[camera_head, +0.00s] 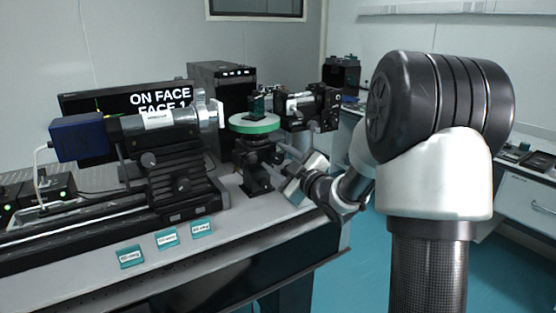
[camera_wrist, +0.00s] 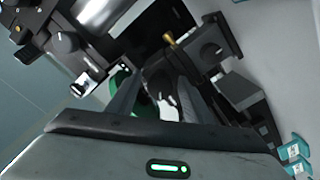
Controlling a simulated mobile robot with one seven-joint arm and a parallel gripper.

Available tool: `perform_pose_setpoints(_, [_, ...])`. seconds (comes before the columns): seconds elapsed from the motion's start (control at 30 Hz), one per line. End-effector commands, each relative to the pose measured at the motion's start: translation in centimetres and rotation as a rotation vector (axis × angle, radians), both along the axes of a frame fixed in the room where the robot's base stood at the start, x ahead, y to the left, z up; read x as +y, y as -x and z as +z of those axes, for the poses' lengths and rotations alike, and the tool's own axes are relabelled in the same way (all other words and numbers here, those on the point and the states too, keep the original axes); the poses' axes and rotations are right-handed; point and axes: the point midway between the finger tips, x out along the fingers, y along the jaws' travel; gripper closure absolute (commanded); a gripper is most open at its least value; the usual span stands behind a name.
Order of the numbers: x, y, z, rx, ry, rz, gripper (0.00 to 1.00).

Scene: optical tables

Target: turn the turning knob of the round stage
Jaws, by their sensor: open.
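The round stage (camera_head: 255,124) has a pale top and a green rim and stands on a dark post at the middle of the table. A small dark block (camera_head: 257,104) sits on top of it. My gripper (camera_head: 275,160) is just below and to the right of the stage, pointing at its base, with its fingers apart. In the wrist view my gripper (camera_wrist: 155,92) is open, and part of the green rim (camera_wrist: 121,80) shows between and behind the fingers. I cannot clearly make out the turning knob; contact with it cannot be told.
A dark camera unit (camera_head: 318,106) stands close right of the stage. A long tube (camera_head: 160,132) on a black rail mount stands to the left. A monitor (camera_head: 150,97) and a computer tower (camera_head: 224,72) are behind. Teal labels (camera_head: 167,238) lie along the front edge.

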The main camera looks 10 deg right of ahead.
Motion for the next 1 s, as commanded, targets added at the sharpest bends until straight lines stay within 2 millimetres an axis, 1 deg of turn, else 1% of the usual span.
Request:
perform_pose_setpoints(0.07, [-0.01, 0.02, 0.01, 0.000, 0.000, 0.000, 0.55])
perform_pose_setpoints(0.1, [-0.02, 0.03, 0.01, 0.000, 0.000, 0.000, 0.62])
perform_pose_setpoints(0.3, [-0.02, 0.05, 0.01, 0.000, 0.000, 0.000, 0.95])
perform_pose_setpoints(0.53, [-0.03, 0.05, 0.02, 0.005, -0.015, 0.000, 0.95])
perform_pose_setpoints(0.67, [-0.04, 0.06, 0.04, 0.017, -0.055, 0.000, 0.95])
perform_pose_setpoints(0.87, [-0.08, 0.07, 0.10, 0.055, -0.177, -0.001, 0.95])
perform_pose_setpoints(1.0, [-0.08, 0.07, 0.15, 0.092, -0.294, -0.001, 0.95])
